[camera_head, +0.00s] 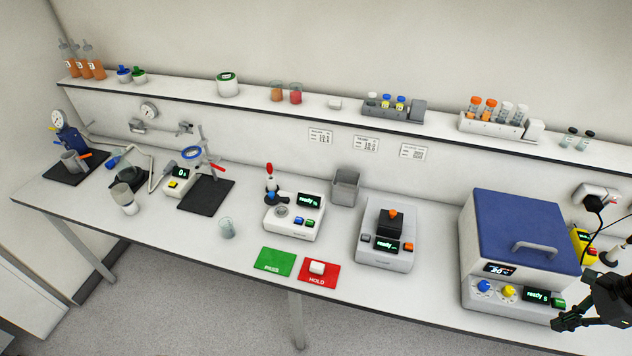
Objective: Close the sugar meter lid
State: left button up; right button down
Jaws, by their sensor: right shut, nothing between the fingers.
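A white bench meter (292,229) stands mid-table with a lit "ready" display and a round sample well. A red-tipped upright part (269,180) rises at its left rear. It may be the sugar meter with its lid raised, but no label is readable. My right gripper (562,321) is shut and empty at the lower right, in front of the blue-lidded machine and far from both meters. My left gripper is out of view.
The blue-lidded machine (522,235) fills the right of the table. Green PASS (272,264) and red HOLD (312,281) mats lie at the front edge, a white block on HOLD.

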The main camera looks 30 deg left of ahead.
aim_at(271, 199)
jog(key=z, duration=0.4)
jog(key=i, duration=0.9)
jog(key=u, duration=3.05)
jog(key=i, duration=0.5)
jog(key=z, duration=0.05)
